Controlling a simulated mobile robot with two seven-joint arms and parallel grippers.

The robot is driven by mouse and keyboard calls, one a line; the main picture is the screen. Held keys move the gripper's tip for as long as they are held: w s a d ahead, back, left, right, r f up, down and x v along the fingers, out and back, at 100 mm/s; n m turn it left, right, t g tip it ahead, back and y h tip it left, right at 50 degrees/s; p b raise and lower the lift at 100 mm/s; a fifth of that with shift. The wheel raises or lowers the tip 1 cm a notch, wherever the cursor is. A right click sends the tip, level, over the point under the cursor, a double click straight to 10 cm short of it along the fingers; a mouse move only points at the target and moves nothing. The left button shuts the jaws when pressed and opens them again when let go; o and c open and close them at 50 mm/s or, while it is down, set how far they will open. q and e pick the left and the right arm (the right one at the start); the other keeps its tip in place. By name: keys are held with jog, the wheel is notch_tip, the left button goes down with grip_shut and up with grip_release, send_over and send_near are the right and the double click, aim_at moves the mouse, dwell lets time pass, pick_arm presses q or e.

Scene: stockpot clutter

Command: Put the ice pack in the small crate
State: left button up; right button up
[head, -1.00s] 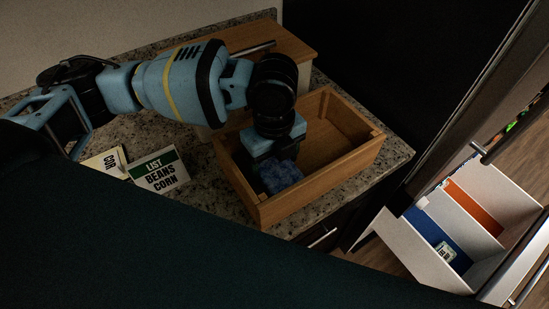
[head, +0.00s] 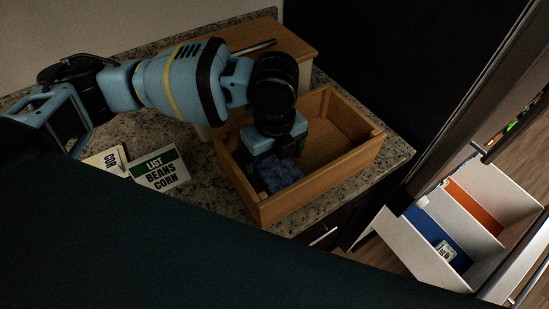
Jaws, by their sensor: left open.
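The ice pack (head: 279,175) is a blue, mottled, soft-looking thing inside the small crate, near its front left corner. The small crate (head: 318,197) is an open wooden box on the granite counter. My left gripper (head: 275,162) points down into the crate, right over the ice pack, with its fingers apart. The fingertips are partly hidden, so I cannot tell whether they still touch the pack. My right gripper is not in view.
A wooden-topped box (head: 290,40) stands behind the crate. A white divided bin (head: 436,205) is at the lower right. The crate's right part is empty.

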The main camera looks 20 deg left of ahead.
aim_at(275, 165)
pick_arm(q)
notch_tip(275, 165, up, 12)
jog(key=shift+p, duration=0.45)
jog(key=shift+f, duration=0.15)
